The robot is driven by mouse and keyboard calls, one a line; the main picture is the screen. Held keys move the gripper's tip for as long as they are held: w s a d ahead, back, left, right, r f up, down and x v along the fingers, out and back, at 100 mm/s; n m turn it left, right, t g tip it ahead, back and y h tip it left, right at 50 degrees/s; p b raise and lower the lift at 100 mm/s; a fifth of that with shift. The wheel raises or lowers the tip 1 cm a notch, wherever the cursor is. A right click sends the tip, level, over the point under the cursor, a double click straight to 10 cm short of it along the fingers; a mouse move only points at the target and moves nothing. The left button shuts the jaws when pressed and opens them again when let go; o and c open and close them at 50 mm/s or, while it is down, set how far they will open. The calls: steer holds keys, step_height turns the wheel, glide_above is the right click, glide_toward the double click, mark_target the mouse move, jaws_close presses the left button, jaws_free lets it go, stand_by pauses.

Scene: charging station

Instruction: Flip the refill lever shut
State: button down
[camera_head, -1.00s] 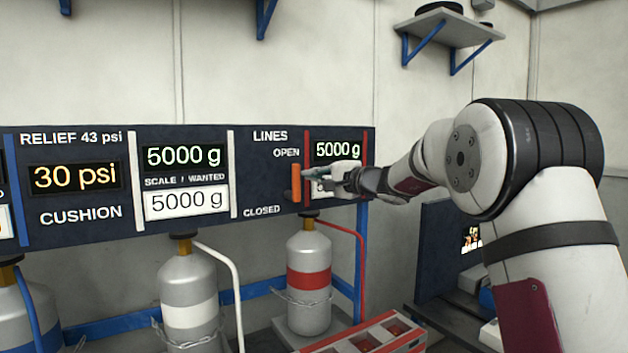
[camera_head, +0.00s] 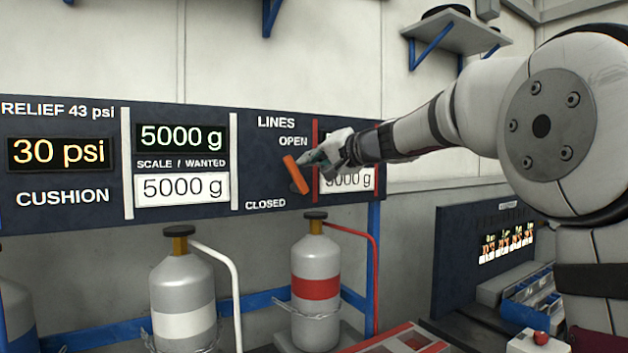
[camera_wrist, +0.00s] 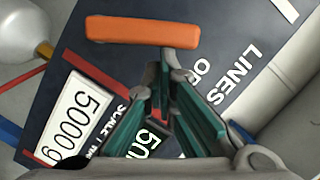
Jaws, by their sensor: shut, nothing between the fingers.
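The refill lever is an orange handle (camera_head: 296,174) on the dark panel (camera_head: 262,178), between the words OPEN and CLOSED. It tilts, its upper end leaning left and its lower end toward a dark pivot. My gripper (camera_head: 312,156) is at the lever's right side near its upper part, with fingertips touching or very close to it. In the wrist view the orange lever (camera_wrist: 142,31) lies across the top, just beyond the fingertips of my gripper (camera_wrist: 162,78). The fingers are shut with nothing between them.
Grey bottles with a white band (camera_head: 184,300) and a red band (camera_head: 316,290) stand below the panel. A red hose (camera_head: 374,270) runs down at the right. A red-topped tray (camera_head: 405,340) and a blue parts bin (camera_head: 535,300) lie lower right.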

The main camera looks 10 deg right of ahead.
mark_target(290, 167)
steer(key=n+b, duration=0.1)
steer(key=a+n+b, duration=0.1)
steer(key=a+n+h+b, duration=0.1)
steer(key=b, duration=0.1)
steer(key=shift+s+a+f, duration=0.2)
steer(key=shift+s+f, duration=0.05)
steer(key=shift+s, duration=0.05)
steer(key=a+n+b, duration=0.1)
steer(key=n+b, duration=0.1)
steer(key=s+a+f+n+h+b, duration=0.1)
steer(key=n+b, duration=0.1)
steer(key=shift+a+f+h, duration=0.15)
steer(key=shift+a+h, duration=0.05)
steer(key=shift+h, duration=0.1)
steer(key=s+d+r+p, duration=0.2)
steer(key=s+d+r, duration=0.2)
steer(key=s+r, duration=0.2)
steer(key=v, duration=0.2)
steer(key=shift+s, duration=0.45)
steer(key=shift+f, duration=0.1)
